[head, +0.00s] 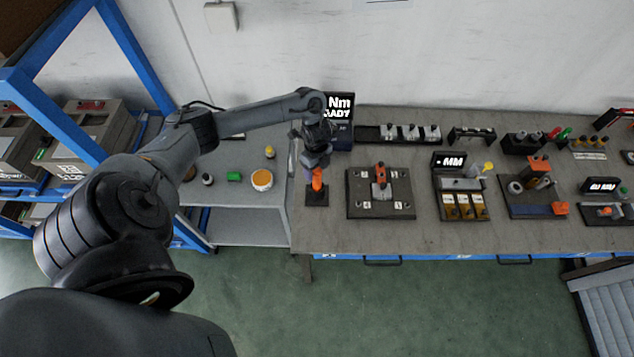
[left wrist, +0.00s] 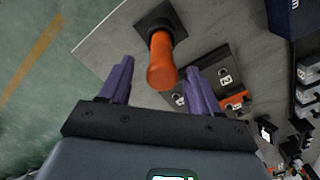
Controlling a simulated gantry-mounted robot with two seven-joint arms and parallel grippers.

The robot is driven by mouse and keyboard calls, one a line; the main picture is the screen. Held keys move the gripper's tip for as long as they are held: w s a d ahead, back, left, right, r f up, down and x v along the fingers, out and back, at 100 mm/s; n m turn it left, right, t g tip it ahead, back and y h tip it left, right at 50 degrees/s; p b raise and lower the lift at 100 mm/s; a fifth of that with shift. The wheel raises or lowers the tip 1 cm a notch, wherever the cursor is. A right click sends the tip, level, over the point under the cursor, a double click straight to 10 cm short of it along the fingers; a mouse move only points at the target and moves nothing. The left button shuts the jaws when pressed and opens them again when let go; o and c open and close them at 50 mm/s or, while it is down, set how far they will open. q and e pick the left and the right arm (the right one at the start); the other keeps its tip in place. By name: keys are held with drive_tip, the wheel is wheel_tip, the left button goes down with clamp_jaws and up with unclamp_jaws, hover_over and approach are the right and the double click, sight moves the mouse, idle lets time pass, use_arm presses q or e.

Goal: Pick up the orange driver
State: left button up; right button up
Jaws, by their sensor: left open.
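The orange driver (head: 317,180) stands upright in a small black base (head: 317,197) near the left front corner of the workbench. In the left wrist view the orange driver (left wrist: 161,62) rises from its black base (left wrist: 157,24) toward the camera. My left gripper (head: 312,160) is right above and behind it in the head view. In the left wrist view its two purple fingers (left wrist: 158,82) are open, one on each side of the driver's top, with gaps visible. My right gripper is not in view.
A black numbered plate (head: 362,205) with an orange-topped part stands right of the driver. A display box (head: 339,108) is behind. A lower grey side table (head: 240,195) with small items is at left. Bare bench (head: 420,235) lies along the front.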

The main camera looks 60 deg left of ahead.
sight(317, 183)
use_arm(q)
drive_tip(key=shift+w+f, duration=0.15)
drive_tip(key=shift+f, duration=1.7)
drive_tip(key=shift+r, duration=0.1)
clamp_jaws()
